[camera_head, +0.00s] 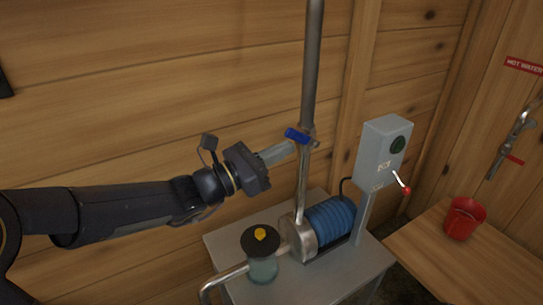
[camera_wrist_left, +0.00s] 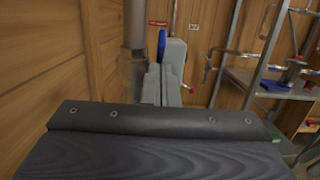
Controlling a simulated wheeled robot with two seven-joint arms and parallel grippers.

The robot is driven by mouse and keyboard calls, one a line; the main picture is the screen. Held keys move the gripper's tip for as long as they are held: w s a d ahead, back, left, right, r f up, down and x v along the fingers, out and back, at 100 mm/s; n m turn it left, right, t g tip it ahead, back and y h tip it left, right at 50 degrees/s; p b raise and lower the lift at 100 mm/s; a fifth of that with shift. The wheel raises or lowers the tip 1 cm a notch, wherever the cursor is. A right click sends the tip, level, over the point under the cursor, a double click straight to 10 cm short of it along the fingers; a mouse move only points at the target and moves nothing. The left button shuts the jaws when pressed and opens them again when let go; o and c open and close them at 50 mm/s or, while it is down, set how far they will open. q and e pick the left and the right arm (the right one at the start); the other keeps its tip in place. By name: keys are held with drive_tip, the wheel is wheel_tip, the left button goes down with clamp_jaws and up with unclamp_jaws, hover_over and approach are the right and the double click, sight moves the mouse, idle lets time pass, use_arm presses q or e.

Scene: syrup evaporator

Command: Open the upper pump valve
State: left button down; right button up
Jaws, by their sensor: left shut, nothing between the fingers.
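The upper pump valve is a blue handle (camera_head: 297,135) on the vertical steel pipe (camera_head: 311,65) that rises above the pump. The handle lies across the pipe. In the left wrist view the blue handle (camera_wrist_left: 162,44) shows just beyond the fingertips, beside the pipe (camera_wrist_left: 137,25). My left gripper (camera_head: 291,149) is shut and empty, its fingertips close below and beside the handle. I cannot tell whether they touch it. The grey fingers also show in the left wrist view (camera_wrist_left: 170,68). My right gripper is not in view.
The blue pump motor (camera_head: 331,216) and a clear jar with a yellow-knobbed black lid (camera_head: 262,256) stand on a grey stand (camera_head: 225,246) below. A grey switch box (camera_head: 383,150) with a red-tipped lever is right of the pipe. A red bucket (camera_head: 461,218) sits on a wooden table.

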sight(288, 129)
use_arm(q)
drive_tip(key=shift+r, duration=0.1)
idle(0.3)
drive_tip(key=r+p, duration=0.1)
drive_tip(key=p, duration=0.1)
drive_tip(key=d+r+g+y+p, duration=0.1)
drive_tip(key=r+p, duration=0.1)
drive_tip(key=w+r+y+p, duration=0.1)
drive_tip(key=r+p, duration=0.1)
drive_tip(key=p, duration=0.1)
drive_tip(key=shift+d+g, duration=0.25)
drive_tip(key=shift+g, duration=0.05)
drive_tip(key=shift+w+d+y+p, duration=0.15)
drive_tip(key=shift+d+y+p, duration=0.05)
drive_tip(key=shift+y+p, duration=0.1)
drive_tip(key=shift+d+r, duration=0.2)
drive_tip(key=shift+w+d+r, duration=0.55)
drive_tip(key=shift+w+d, duration=0.1)
drive_tip(key=shift+d, duration=0.15)
